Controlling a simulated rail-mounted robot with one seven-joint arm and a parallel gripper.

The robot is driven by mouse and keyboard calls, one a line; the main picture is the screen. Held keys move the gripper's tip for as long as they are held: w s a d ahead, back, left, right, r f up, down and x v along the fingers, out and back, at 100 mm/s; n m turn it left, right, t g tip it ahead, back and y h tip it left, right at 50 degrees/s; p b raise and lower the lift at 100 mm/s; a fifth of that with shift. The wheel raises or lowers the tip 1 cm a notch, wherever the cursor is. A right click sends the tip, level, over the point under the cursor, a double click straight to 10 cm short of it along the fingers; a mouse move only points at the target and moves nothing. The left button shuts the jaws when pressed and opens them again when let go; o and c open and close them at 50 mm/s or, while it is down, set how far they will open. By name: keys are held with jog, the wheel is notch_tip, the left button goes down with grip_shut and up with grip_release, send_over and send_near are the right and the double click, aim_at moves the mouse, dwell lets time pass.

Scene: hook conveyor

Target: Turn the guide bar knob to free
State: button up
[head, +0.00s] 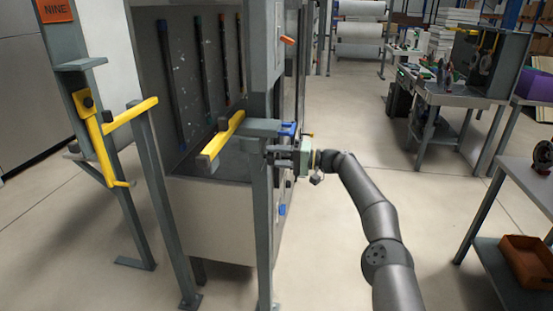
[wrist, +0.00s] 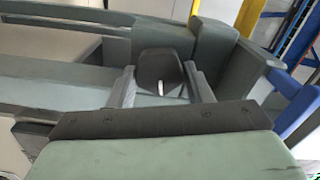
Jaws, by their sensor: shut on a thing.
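The guide bar knob (wrist: 160,68) is a dark, faceted knob with a short white mark on its face, in the middle of the wrist view. The white mark points nearly straight up and down in that view. My gripper (wrist: 161,85) has one finger on each side of the knob and is shut on it. In the head view my gripper (head: 272,156) reaches from the right to the grey post (head: 262,215). The knob cannot be made out there. A yellow bar (head: 222,136) sticks out just left of that post.
A second yellow bar (head: 130,113) and a yellow hook-shaped part (head: 98,135) are on the left frame, under an orange NINE sign (head: 54,10). A blue part (head: 288,129) sits close beside my gripper. Workbenches (head: 455,92) stand at right; open floor lies between.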

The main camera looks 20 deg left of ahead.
jog(key=shift+s+n+b, duration=0.2)
jog(key=shift+n+b, duration=1.55)
jog(key=shift+n, duration=5.75)
jog(key=o, duration=1)
jog(key=shift+r, duration=0.1)
jog(key=shift+d, duration=0.15)
jog(key=w+d+b, duration=0.2)
jog(key=d, duration=1.5)
jog(key=shift+w, duration=0.4)
